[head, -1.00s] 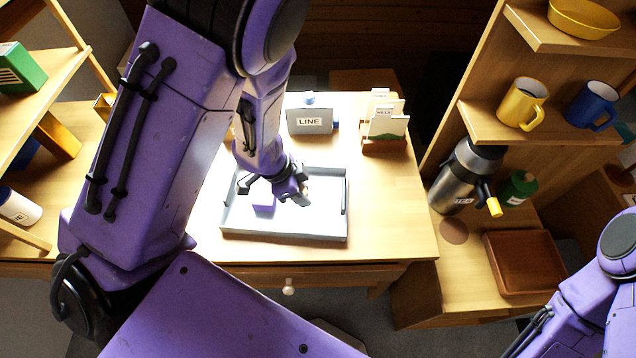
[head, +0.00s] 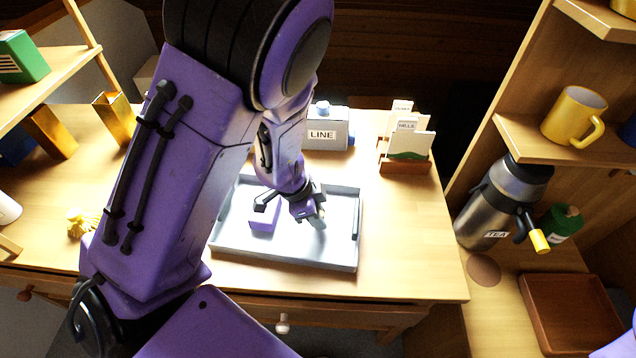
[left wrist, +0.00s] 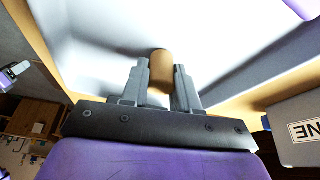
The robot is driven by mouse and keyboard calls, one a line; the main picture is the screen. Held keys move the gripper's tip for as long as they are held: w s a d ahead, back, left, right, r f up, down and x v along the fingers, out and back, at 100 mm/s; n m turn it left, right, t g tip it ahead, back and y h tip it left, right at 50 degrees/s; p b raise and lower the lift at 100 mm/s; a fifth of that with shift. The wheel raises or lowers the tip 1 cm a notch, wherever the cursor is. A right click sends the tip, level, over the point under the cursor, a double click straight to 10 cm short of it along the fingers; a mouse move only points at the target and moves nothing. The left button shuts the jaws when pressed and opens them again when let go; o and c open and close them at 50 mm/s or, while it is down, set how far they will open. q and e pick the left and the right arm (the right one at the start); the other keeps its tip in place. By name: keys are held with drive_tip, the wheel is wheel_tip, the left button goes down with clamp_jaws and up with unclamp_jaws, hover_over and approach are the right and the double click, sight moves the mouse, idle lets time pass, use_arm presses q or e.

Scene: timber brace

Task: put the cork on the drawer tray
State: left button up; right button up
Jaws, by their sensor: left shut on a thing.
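The grey tray (head: 285,257) lies on the wooden desk. It is pale inside with a raised rim, and its pale floor fills much of the left wrist view (left wrist: 100,40). My left gripper (head: 314,212) is over the right half of the tray, pointing down. In the left wrist view its fingers (left wrist: 160,85) are shut on the brown cork (left wrist: 160,68). The cork's end sticks out past the fingertips; I cannot tell whether it touches the tray floor. The cork is hard to make out in the head view.
Behind the tray stand a grey LINE box (head: 322,134) and a card holder (head: 405,163). A steel TEA flask (head: 497,205) and brown tray (head: 570,315) are at right.

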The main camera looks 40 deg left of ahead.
use_arm(q)
drive_tip(key=o, duration=1)
drive_tip(key=shift+w+f, duration=0.15)
drive_tip(key=p+v, duration=0.4)
drive_tip(key=v, duration=0.8)
drive_tip(key=shift+r+p, duration=0.3)
